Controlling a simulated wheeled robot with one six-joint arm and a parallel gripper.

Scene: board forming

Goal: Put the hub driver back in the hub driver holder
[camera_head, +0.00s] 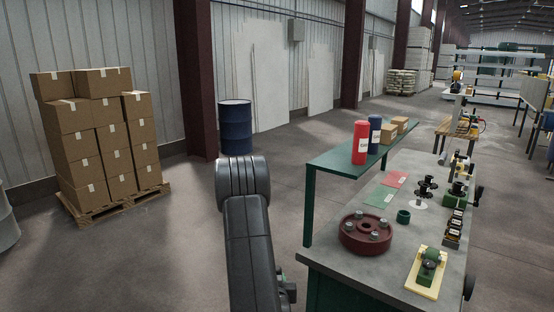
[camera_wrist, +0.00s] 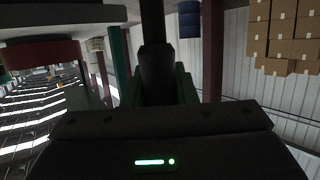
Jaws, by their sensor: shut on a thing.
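The hub driver (camera_wrist: 155,70) is a dark tool with a narrow shaft running up out of the wrist view. My gripper (camera_wrist: 158,90) is shut on it, with a green finger on each side. In the head view my gripper (camera_head: 287,290) is low beside the left edge of the workbench, mostly hidden by my arm, and the driver cannot be made out there. A small green open cup (camera_head: 403,216) stands empty on the workbench, right of the dark red wheel (camera_head: 367,234); it looks like the hub driver holder, though no label shows.
The grey workbench (camera_head: 390,268) carries a green raised shelf (camera_head: 335,161) with a red bottle (camera_head: 361,142) and a blue bottle (camera_head: 375,134). A green device on a yellow base (camera_head: 428,271) lies at the front right. Open floor is left of the bench.

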